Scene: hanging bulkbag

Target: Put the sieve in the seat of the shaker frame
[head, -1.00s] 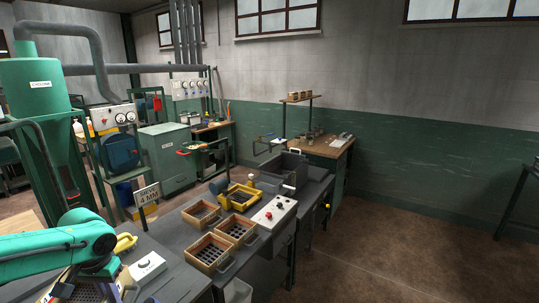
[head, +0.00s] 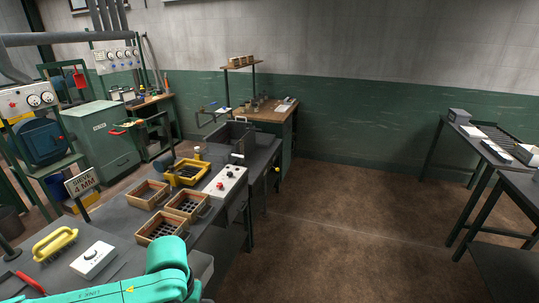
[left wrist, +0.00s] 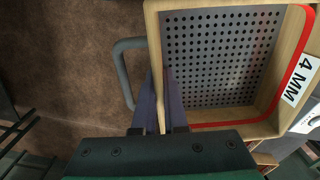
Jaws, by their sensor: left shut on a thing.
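In the left wrist view my left gripper (left wrist: 166,98) is shut on the side wall of a sieve (left wrist: 222,60). The sieve has a wooden frame, a grey perforated plate, a red band, a "4 MM" label and a grey handle beside the fingers. The held sieve and my left gripper do not show in the head view, where only my teal arm comes in at the bottom. The yellow shaker frame (head: 186,182) is on the bench beside the control box, with no sieve visible in it. My right gripper is not in view.
Several wooden sieves (head: 159,226) stand on the bench in front of the yellow frame. A white control box (head: 227,182), a yellow brush (head: 55,244), a white knob box (head: 93,260) and a "SIEVE 4 MM" sign (head: 82,182) are near. Open floor (head: 330,240) lies to the right.

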